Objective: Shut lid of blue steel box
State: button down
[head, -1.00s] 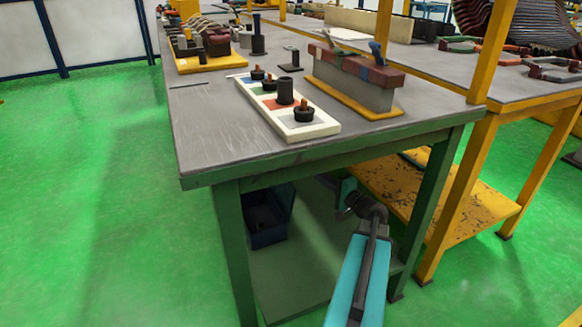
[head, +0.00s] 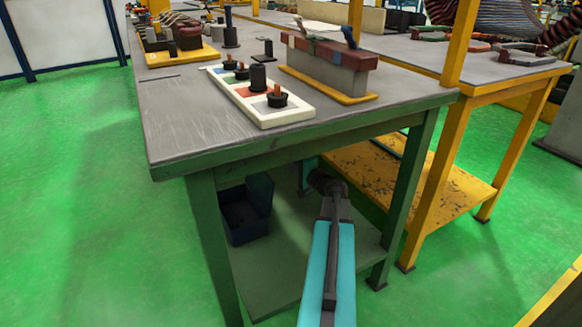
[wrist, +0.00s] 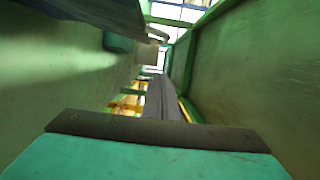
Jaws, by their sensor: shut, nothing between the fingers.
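The blue steel box (head: 245,224) sits on the green lower shelf of the workbench, at its left side in the head view. Its lid (head: 261,193) stands raised at the box's right rear, and the dark inside shows. My arm reaches under the tabletop to the right of the box. In the wrist view my gripper (wrist: 160,90) shows as a narrow grey shape pointing away, shut and empty. I cannot pick out the box for certain in the wrist view.
The green bench's shelf (head: 285,265) has bare room right of the box. A green bench leg (head: 213,245) stands in front, left of the box. The tabletop (head: 190,125) overhangs the shelf. A yellow bench (head: 450,195) stands to the right.

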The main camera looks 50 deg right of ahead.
jog(key=shift+w+a+b, duration=1.1)
jog(key=shift+w+a, duration=0.6)
jog(key=shift+w, duration=0.1)
jog(key=shift+s, duration=0.15)
